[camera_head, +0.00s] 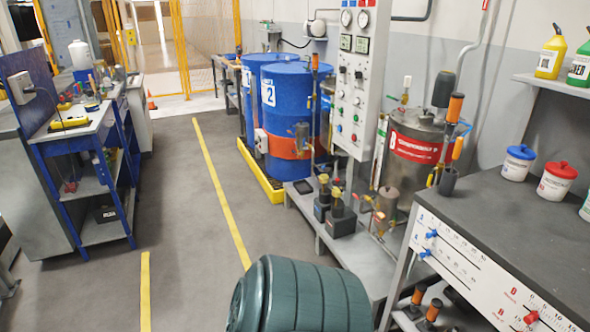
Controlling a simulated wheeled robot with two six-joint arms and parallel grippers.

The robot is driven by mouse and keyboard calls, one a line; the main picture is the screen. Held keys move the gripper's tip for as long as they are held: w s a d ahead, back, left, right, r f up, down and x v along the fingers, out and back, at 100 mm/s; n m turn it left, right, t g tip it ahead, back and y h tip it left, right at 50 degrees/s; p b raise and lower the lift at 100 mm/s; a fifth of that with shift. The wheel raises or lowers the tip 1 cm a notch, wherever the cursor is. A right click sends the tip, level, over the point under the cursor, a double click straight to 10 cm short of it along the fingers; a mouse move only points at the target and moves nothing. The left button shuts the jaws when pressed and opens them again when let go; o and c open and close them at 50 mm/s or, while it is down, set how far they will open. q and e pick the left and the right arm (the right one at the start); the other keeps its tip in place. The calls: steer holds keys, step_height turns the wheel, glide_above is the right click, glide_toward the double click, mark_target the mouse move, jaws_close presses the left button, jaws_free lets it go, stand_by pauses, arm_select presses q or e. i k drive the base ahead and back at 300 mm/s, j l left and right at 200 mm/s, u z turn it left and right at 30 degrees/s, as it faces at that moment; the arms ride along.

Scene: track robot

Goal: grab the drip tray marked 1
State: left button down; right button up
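A yellow tray (266,184) lies on the floor under two blue drums, and only its left and front rim shows. I cannot read any number on the tray. The front blue drum (283,90) has a white label with a 2 and a red band low down. The second blue drum (247,68) stands behind it and is partly hidden. No tray with a visible 1 can be made out. Neither of my grippers is in view.
A dark green ribbed barrel (300,295) is close at the bottom middle. A grey control panel (352,75) and steel tank (415,150) stand right of the drums. A grey bench (520,220) is at right, a blue-framed workbench (95,190) at left.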

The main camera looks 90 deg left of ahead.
mark_target(302, 187)
steer(key=u, duration=2.75)
steer(key=i+u, duration=0.4)
steer(key=i, duration=0.25)
steer(key=i+j+u, duration=0.1)
steer(key=i+u, duration=0.2)
steer(key=i, duration=1.5)
